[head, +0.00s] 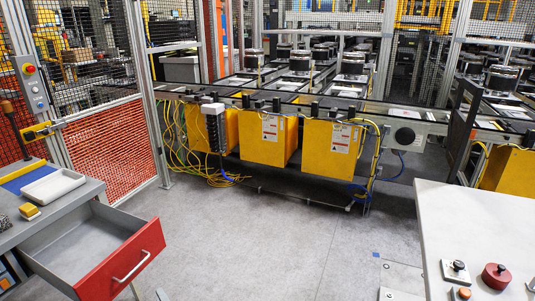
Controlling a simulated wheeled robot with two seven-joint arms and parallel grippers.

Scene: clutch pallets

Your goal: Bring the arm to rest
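I cannot make out either of my grippers or arms in the head view. The clutch parts (352,64) are dark, round and stacked, and stand in several places on the conveyor line at the back. A grey workbench (75,200) is at the left, and its drawer (95,245) with a red front (125,262) is pulled open and looks empty. A white tray (53,187) and a small yellow object (30,211) lie on the bench top.
A light table (470,225) at the right bears a red knob (496,275) and a black knob (456,271). Yellow boxes (330,148) and loose cables (205,172) are under the conveyor. An orange mesh fence (110,150) stands at left. The grey floor (270,235) between is clear.

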